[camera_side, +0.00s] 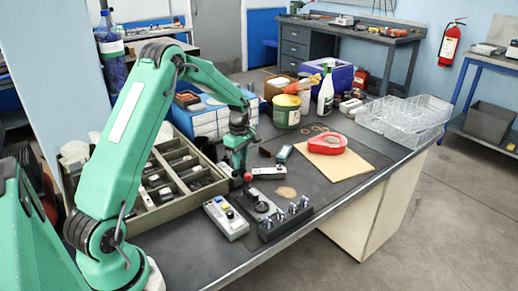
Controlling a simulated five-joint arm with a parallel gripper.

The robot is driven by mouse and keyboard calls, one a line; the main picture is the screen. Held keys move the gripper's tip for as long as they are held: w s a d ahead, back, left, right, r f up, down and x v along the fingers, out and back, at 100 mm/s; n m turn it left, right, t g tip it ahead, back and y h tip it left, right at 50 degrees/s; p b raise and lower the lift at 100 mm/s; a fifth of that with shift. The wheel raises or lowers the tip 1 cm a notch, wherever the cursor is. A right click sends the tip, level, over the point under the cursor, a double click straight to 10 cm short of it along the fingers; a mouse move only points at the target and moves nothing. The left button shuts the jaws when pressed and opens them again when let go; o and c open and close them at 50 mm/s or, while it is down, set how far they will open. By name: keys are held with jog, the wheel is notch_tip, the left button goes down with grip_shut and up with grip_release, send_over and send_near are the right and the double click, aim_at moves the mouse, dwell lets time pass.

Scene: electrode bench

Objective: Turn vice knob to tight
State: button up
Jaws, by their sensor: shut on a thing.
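A dark stem below the knob reaches toward a black fixture (268,226). The fixture carries a black round part and several silver-topped posts (293,208) along its right side. The fingertips are small and dark here, and part of the knob is hidden. I cannot tell which way the knob is turned.
A grey control box (226,217) stands left of the fixture. A compartment tray (170,180) lies further left. Clear bins (405,118) stand at right.

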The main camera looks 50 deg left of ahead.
jog(key=m, duration=0.5)
jog(key=shift+m, duration=0.3)
jog(key=m, duration=0.6)
jog(key=shift+w, duration=0.1)
jog(key=m, duration=0.6)
jog(key=shift+d+m, duration=0.1)
jog(key=shift+m, duration=0.2)
jog(key=m, duration=0.5)
jog(key=shift+r+m, duration=0.1)
jog(key=shift+m, duration=0.2)
jog(key=o, duration=0.7)
